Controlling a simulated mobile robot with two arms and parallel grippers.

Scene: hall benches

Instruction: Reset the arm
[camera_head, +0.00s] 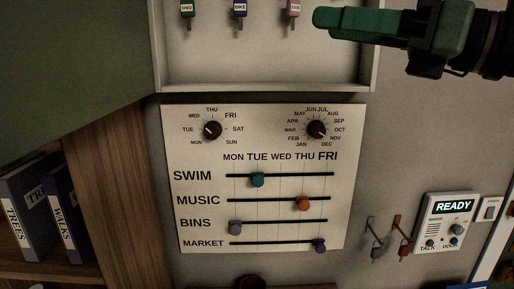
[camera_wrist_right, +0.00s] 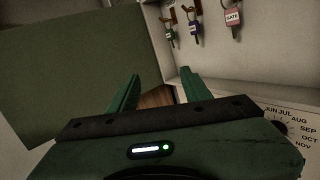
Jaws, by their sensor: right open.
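My right gripper (camera_head: 335,17) is green and comes in from the upper right in the head view, in front of the key box. In the right wrist view its two green fingers (camera_wrist_right: 158,92) stand apart with nothing between them. Below it in the head view is a white planner board (camera_head: 300,255) with two dark dials and several sliders. The teal slider (camera_head: 257,180) is under TUE, the orange slider (camera_head: 304,204) under THU, the grey slider (camera_head: 235,228) under MON and the purple slider (camera_head: 319,246) under FRI. My left gripper is not in view.
A white-framed key box (camera_head: 265,86) holds tagged keys, among them a pink-tagged key (camera_head: 293,10). Two small keys hang on hooks right of the board. An intercom (camera_head: 447,222) reads READY. A wooden shelf with books (camera_head: 25,215) stands at the left.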

